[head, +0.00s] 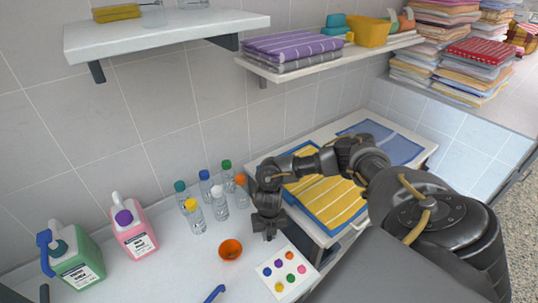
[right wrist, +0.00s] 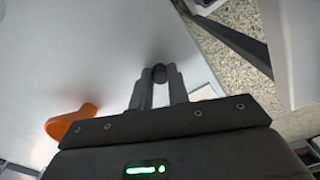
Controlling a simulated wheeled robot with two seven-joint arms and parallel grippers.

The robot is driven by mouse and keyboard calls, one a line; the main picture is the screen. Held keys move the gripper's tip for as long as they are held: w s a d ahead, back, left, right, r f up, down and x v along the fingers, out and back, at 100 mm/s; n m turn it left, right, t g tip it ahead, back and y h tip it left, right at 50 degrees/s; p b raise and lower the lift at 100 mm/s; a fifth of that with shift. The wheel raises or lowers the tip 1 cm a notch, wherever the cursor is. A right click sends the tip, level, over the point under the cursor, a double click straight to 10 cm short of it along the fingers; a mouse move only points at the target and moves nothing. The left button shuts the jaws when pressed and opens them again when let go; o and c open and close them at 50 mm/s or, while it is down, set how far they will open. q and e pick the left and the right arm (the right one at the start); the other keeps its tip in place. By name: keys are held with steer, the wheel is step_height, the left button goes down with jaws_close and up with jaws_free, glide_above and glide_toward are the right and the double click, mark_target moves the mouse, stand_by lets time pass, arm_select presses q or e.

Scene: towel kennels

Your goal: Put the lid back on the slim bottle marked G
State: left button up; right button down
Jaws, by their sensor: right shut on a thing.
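My right gripper (head: 268,236) points down over the counter, just right of the orange bowl. In the right wrist view its fingers (right wrist: 158,90) are closed on a small dark round thing (right wrist: 158,72), which looks like a lid; its marking cannot be read. Several slim clear bottles stand upright by the wall, left of the gripper. Their caps are teal (head: 180,186), yellow (head: 190,204), blue (head: 204,175), white (head: 217,190), green (head: 226,165) and orange (head: 240,179). No letter G can be read on any of them. My left gripper does not show.
An orange bowl (head: 230,250) and a white card with coloured dots (head: 272,284) lie near the gripper. A pink jug (head: 134,238) and a green jug (head: 75,262) stand at left. Folded towels lie in a tray (head: 318,232) at right. A shelf (head: 165,35) hangs above.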

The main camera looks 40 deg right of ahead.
steer(key=shift+r, duration=0.1)
steer(key=shift+r, duration=0.15)
step_height(320, 180, up, 2)
steer(key=shift+w+r+b, duration=0.1)
steer(key=shift+b, duration=0.6)
steer(key=s+a+r+p, duration=0.2)
steer(key=s+a+r, duration=0.4)
steer(key=s+r, duration=0.4)
steer(key=s, duration=0.2)
steer(key=shift+s+a+r, duration=0.15)
steer(key=shift+s+a, duration=0.05)
steer(key=shift+s, duration=0.1)
